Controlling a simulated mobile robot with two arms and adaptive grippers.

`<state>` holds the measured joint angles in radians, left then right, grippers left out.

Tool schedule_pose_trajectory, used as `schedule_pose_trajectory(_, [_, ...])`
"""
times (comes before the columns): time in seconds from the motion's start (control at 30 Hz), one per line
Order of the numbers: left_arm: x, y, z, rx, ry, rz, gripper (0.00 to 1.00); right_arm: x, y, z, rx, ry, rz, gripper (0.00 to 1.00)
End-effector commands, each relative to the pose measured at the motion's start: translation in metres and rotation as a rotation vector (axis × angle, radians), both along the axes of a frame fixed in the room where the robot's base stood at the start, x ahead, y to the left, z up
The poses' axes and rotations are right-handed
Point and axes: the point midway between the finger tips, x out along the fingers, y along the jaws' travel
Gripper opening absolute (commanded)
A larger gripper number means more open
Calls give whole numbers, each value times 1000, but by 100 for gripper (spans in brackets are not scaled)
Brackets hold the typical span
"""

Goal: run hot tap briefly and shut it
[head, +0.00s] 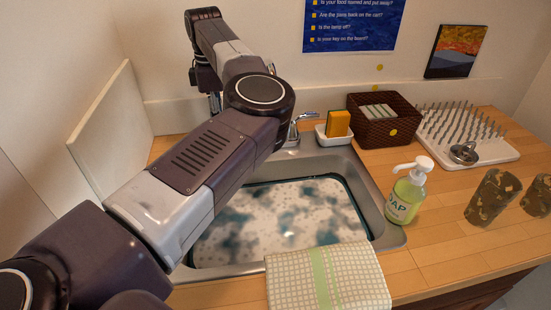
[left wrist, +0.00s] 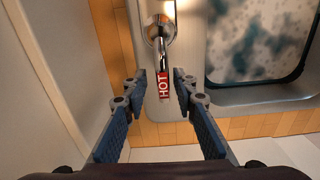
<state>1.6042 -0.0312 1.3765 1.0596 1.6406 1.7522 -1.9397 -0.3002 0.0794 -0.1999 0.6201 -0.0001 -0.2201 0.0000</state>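The hot tap handle (left wrist: 164,84) shows in the left wrist view as a chrome lever with a red "HOT" label, on a round chrome base. My left gripper (left wrist: 160,86) is open, with one fingertip on each side of the label and gaps showing on both sides. In the head view my left arm reaches over the left of the sink (head: 388,236) and hides the hot handle and gripper. A chrome tap part (head: 304,118) shows behind the arm at the sink's back edge. No running water is visible. My right gripper is not in view.
The basin holds cloudy, patchy water (head: 290,215). A towel (head: 350,275) hangs at the front.

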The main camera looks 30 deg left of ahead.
Motion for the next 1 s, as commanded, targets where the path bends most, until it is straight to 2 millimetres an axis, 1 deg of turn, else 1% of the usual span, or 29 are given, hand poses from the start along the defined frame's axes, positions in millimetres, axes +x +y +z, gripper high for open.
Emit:
schedule_pose_trajectory(0.03, [0,0,-1,-1,2,1,34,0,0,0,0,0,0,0])
schedule_pose_trajectory(0.2, [-1,-1,-1,-2,4,2,53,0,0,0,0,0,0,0])
schedule_pose_trajectory(0.27, [-1,-1,-1,-2,4,2,58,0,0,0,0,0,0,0])
schedule_pose_trajectory(0.53, [-1,-1,-1,-2,5,3,58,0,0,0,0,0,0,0])
schedule_pose_trajectory(0.63, [-1,-1,4,-2,5,3,58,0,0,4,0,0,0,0])
schedule_pose_trajectory(1.0, [-1,-1,48,-3,4,2,58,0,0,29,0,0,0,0])
